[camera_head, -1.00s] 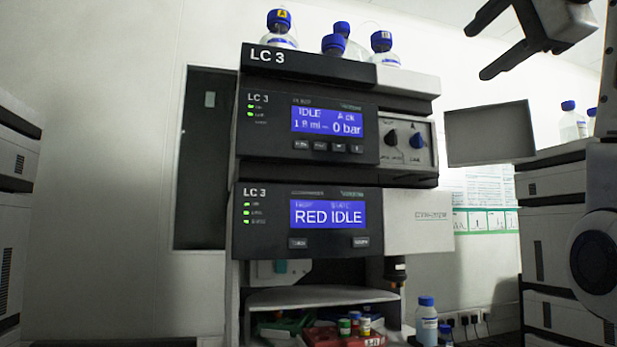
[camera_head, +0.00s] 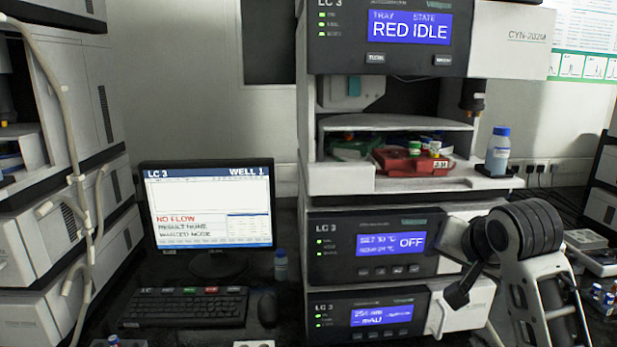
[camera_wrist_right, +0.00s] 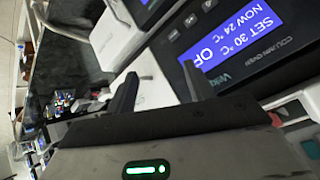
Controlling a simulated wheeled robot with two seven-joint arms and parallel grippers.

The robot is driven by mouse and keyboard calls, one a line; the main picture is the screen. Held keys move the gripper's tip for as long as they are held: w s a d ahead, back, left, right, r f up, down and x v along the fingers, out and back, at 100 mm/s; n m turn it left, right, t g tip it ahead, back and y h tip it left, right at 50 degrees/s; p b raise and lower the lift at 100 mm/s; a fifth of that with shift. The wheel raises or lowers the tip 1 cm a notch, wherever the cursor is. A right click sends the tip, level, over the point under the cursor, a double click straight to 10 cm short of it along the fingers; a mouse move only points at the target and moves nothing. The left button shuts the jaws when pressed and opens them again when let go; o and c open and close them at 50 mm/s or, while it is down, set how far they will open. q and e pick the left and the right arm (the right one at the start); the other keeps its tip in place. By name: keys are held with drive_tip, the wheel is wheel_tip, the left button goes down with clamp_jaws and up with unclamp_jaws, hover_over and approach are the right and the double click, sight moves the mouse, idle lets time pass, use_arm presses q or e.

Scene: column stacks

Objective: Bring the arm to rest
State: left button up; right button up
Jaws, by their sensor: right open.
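My right arm (camera_head: 535,270) comes in from the lower right in the head view, bent, in front of the right side of the LC 3 stack. Its right gripper (camera_head: 460,290) points down and left beside the column oven module (camera_head: 375,243), partly hidden by the wrist. In the right wrist view the right gripper (camera_wrist_right: 157,82) shows two dark fingers apart with nothing between them. The oven's display (camera_wrist_right: 232,35) is close in front of the fingers. I cannot tell whether they touch the module. My left gripper is not in view.
A red tray (camera_head: 400,162) with capped vials sits in the stack's open bay. A blue-capped bottle (camera_head: 498,152) stands on the ledge to its right. A monitor (camera_head: 207,215), keyboard (camera_head: 185,308) and mouse (camera_head: 267,308) are at left. More vials (camera_head: 603,298) stand at far right.

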drive_tip(key=s+a+f+n+g, duration=0.2)
drive_tip(key=s+f+n+g, duration=0.15)
drive_tip(key=s+f, duration=1.05)
drive_tip(key=s+a+f+n+g, duration=0.1)
drive_tip(key=s+f+n, duration=0.1)
drive_tip(key=s+f, duration=0.45)
drive_tip(key=s+a+f+n+g, duration=0.15)
drive_tip(key=s+f, duration=0.25)
drive_tip(key=s, duration=0.6)
use_arm(q)
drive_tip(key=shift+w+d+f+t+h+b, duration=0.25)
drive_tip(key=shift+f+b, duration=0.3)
drive_tip(key=shift+b, duration=1.1)
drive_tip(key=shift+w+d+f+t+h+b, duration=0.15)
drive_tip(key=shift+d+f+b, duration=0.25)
drive_tip(key=shift+b, duration=1.2)
use_arm(e)
drive_tip(key=w+a+f+t+y, duration=0.4)
drive_tip(key=w+a+f+t, duration=0.1)
drive_tip(key=f, duration=0.4)
drive_tip(key=shift+w+a+f+n+t, duration=0.35)
drive_tip(key=shift+w+t, duration=0.2)
drive_tip(key=shift+t, duration=0.65)
